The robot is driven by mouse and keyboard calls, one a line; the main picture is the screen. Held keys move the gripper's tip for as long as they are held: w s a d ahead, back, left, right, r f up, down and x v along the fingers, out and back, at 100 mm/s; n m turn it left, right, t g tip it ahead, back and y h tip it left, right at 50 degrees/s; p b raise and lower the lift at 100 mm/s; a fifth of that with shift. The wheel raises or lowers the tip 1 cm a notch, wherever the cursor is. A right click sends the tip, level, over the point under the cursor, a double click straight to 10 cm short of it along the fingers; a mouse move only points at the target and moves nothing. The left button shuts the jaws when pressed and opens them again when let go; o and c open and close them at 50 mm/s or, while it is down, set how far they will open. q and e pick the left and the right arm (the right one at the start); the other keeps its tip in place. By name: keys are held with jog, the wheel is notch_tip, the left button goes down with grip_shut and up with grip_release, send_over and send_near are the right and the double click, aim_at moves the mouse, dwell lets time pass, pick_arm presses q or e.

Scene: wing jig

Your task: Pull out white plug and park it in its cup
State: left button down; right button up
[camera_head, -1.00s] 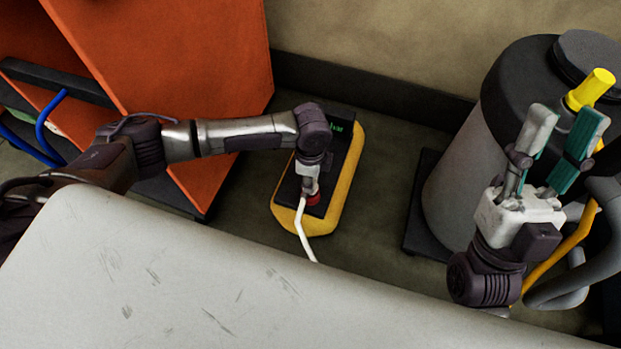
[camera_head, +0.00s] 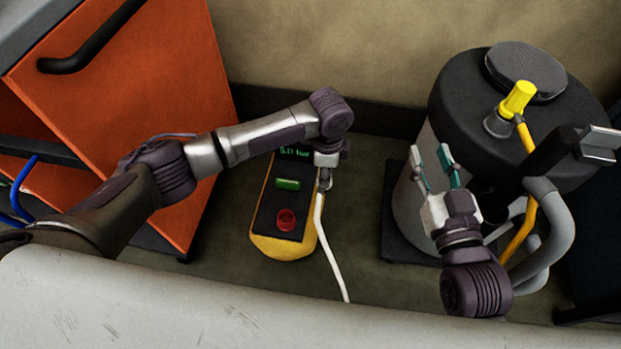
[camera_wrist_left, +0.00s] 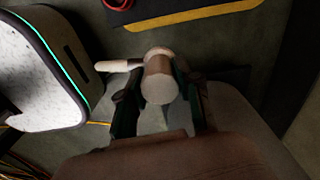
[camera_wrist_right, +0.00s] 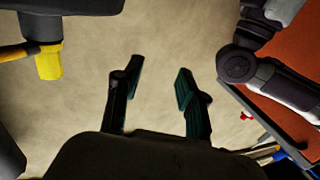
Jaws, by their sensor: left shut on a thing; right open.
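A white plug (camera_wrist_left: 158,82) is held between the fingers of my left gripper (camera_wrist_left: 160,95). Its cable leaves to the left in the left wrist view, and the white cable (camera_head: 325,245) hangs down in the head view. My left gripper (camera_head: 323,178) is beside the upper right edge of the yellow and black box (camera_head: 265,215), and the plug is mostly hidden there. My right gripper (camera_head: 431,160) is open and empty in front of the grey tank; its spread fingers show in the right wrist view (camera_wrist_right: 156,75). I cannot make out a cup for the plug.
The box has a green display, a green button (camera_head: 288,184) and a red button (camera_head: 286,219). The grey tank (camera_head: 412,205) with a yellow plug (camera_head: 518,98) stands at right. An orange cabinet (camera_head: 120,90) is at left and a pale surface (camera_head: 150,310) in front.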

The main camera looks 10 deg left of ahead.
pick_arm(q)
jog(key=shift+w+d+r, duration=0.1)
jog(key=shift+d+r, duration=0.1)
jog(key=shift+r, duration=0.05)
jog(key=shift+r+p, duration=0.3)
jog(key=shift+p, duration=0.3)
jog(key=shift+r+p, duration=0.25)
jog(key=shift+p, duration=0.1)
jog(key=shift+r, duration=0.1)
jog(key=shift+r+p, duration=0.4)
jog(key=shift+p, duration=0.35)
jog(key=shift+r+p, duration=0.25)
jog(key=shift+p, duration=0.1)
jog(key=shift+r, duration=0.1)
pick_arm(e)
jog(key=s+d+f+g+h, duration=0.1)
jog(key=s+d+f+g, duration=0.1)
jog(key=s+f+g, duration=0.4)
jog(key=s+d+f+g+h, duration=0.2)
jog(key=s+d+f+g, duration=0.1)
jog(key=s+f+g, duration=0.3)
jog(key=shift+s+d+f+m, duration=0.15)
jog(key=shift+d+f+m, duration=0.15)
jog(key=shift+f, duration=0.7)
